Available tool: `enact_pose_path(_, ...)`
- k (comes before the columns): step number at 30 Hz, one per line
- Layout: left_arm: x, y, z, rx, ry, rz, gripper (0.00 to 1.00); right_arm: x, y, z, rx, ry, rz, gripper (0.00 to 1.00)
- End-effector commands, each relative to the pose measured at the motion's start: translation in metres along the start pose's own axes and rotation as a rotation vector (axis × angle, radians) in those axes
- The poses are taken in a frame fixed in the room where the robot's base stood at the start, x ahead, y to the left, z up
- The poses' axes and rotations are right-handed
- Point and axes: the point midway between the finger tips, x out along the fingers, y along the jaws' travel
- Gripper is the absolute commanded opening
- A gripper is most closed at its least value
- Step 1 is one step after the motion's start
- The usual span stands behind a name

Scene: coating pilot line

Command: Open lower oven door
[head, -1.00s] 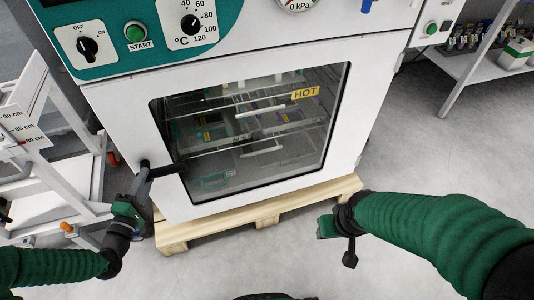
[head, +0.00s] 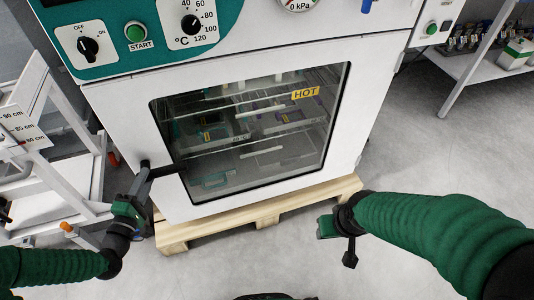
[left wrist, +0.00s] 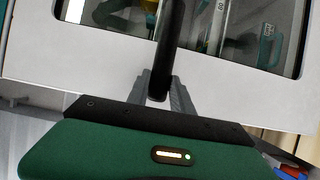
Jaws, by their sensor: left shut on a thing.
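The lower oven door (head: 120,125) is white with a dark glass window (head: 250,135) and a yellow HOT label. It looks closed. A black lever handle (head: 163,171) sits at the door's lower left and reaches over the window's edge. My left gripper (head: 138,192) is at the handle's left end. In the left wrist view the black handle (left wrist: 172,50) runs down between the two grey fingers of the gripper (left wrist: 162,90), which are shut on it. My right gripper (head: 338,240) hangs apart from the oven at the right; its fingers are not clear.
The oven stands on a wooden pallet (head: 260,212). A white frame cart (head: 50,165) stands close by my left arm. A shelf (head: 470,70) with small items is at the back right. The floor at right is clear.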

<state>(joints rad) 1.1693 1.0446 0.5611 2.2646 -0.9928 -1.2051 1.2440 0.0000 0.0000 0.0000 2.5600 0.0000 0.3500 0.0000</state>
Motion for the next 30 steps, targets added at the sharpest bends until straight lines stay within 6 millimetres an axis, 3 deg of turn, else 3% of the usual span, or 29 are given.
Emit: enact_pose_path(30, -0.049, -0.003, 0.037, -0.009, 0.055, -0.011, 0.0, -0.014, 0.0, -0.003, 0.0, 0.0, 0.0, 0.48)
